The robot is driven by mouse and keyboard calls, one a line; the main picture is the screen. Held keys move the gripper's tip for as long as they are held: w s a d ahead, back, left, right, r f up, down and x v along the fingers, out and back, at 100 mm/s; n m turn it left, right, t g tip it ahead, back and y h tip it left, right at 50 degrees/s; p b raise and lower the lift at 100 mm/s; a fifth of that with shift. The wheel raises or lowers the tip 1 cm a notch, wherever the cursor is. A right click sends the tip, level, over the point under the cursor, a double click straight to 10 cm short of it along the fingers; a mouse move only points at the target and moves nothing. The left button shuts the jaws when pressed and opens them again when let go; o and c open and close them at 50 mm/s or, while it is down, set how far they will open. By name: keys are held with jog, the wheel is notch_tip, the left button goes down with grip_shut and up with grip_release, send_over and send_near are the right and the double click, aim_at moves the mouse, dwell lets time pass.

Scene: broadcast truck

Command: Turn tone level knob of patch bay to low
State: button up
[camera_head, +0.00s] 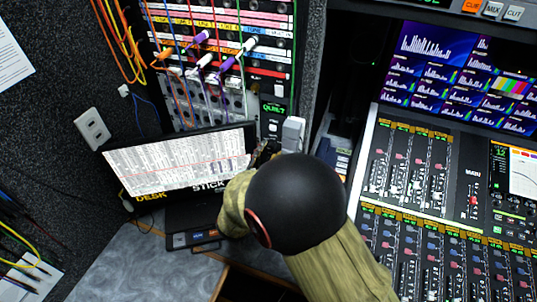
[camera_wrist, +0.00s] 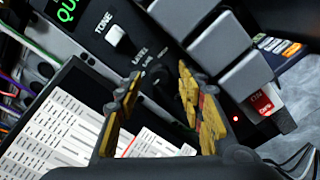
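The patch bay (camera_head: 262,62) stands at the upper middle of the head view, with labelled rows and plugged cables. Its control panel (camera_head: 272,130) has a green "QUIET" display (camera_head: 273,108). In the wrist view the panel shows a white switch (camera_wrist: 115,36) beside "TONE" and the printed word "LEVEL" (camera_wrist: 140,54). The tone level knob is dark on dark near that label and hard to make out; its setting cannot be read. My gripper (camera_wrist: 158,76) is open, its yellow-padded fingers apart on either side of the labelled area. Contact cannot be told. In the head view my arm hides most of the gripper (camera_head: 262,150).
A monitor (camera_head: 180,165) with a white list stands close left of my gripper. Grey blocks (camera_wrist: 218,43) jut out on the right in the wrist view. Cables hang across the patch bay. A mixing console (camera_head: 410,165) fills the right side. Bare desk lies lower left.

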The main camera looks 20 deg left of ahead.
jog(key=c, duration=0.3)
grip_shut()
dwell(0.3)
